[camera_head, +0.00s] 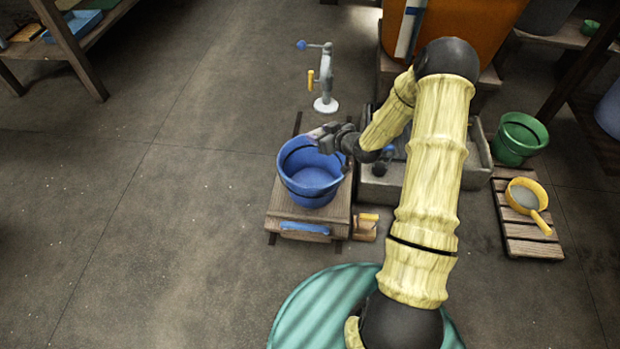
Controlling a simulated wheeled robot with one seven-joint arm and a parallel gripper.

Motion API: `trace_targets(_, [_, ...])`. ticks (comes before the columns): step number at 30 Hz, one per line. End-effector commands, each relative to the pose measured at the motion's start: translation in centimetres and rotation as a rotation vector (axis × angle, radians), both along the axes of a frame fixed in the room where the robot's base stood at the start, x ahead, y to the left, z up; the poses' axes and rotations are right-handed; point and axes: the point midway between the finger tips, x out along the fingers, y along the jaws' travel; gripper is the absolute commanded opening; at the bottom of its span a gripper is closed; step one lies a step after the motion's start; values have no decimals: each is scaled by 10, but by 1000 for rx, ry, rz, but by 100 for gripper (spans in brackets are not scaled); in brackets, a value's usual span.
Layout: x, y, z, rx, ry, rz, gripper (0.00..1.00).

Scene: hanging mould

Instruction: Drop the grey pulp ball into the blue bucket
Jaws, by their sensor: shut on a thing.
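The blue bucket (311,188) stands upright and open on a low wooden stand. Its inside shows plain blue where I can see it. My gripper (323,139) hangs over the bucket's upper right rim, its fingers pointing left. It is shut on the grey pulp ball, of which only a small pale grey patch seems to show at the fingers. The dark fingers hide the rest, and I cannot tell its exact height above the rim.
A grey trough (383,190) stands right of the bucket, partly behind my arm. A metal stand with a blue knob (326,104) is behind the bucket. A green bucket (518,139) and a yellow ladle (527,195) are at the right. The floor at left is clear.

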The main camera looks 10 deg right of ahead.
Motion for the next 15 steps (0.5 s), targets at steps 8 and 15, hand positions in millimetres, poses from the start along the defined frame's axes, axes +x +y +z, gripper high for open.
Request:
trace_targets(8, [0, 0, -31, 0, 0, -1, 22])
trace_targets(15, [0, 0, -31, 0, -1, 0, 22])
